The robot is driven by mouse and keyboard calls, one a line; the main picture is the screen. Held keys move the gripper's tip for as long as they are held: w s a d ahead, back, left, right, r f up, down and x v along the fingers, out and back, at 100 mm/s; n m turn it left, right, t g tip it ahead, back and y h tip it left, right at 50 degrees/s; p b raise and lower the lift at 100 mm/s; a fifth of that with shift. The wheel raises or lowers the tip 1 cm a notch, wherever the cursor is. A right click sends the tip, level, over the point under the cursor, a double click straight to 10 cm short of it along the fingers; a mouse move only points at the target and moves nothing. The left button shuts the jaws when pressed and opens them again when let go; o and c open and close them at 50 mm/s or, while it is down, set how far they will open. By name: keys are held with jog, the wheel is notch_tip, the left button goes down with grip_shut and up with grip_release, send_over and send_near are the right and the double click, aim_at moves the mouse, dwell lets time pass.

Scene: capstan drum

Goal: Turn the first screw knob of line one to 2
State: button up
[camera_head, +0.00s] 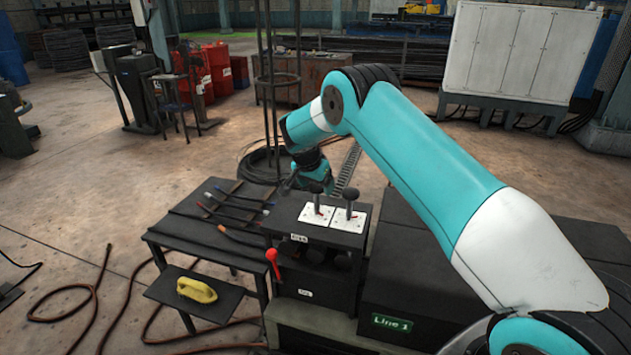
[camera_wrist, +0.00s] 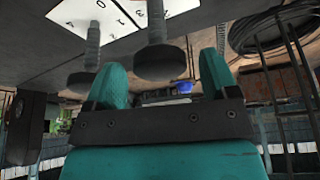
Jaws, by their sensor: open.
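Two black screw knobs on upright threaded stems, the left one (camera_head: 316,188) and the right one (camera_head: 350,193), stand on white number plates (camera_head: 347,220) on top of the dark machine box. A green "Line 1" sign (camera_head: 392,323) is on the box front. In the wrist view, one knob (camera_wrist: 160,62) appears between and above my open teal fingers, apart from them. The other knob (camera_wrist: 82,80) is beside the left finger. My gripper (camera_wrist: 162,80) is open and empty. In the head view it is just behind the knobs. Exact finger distance is unclear.
A red lever (camera_head: 272,258) sticks out of the machine's front left. A dark table (camera_head: 190,230) with several tools stands left, with a yellow object (camera_head: 197,290) on a low shelf. A tall black wire frame (camera_head: 265,80) rises behind. The floor at left has loose cables.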

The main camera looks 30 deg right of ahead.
jog(key=shift+f, duration=0.1)
jog(key=c, duration=0.9)
jog(key=shift+b, duration=0.35)
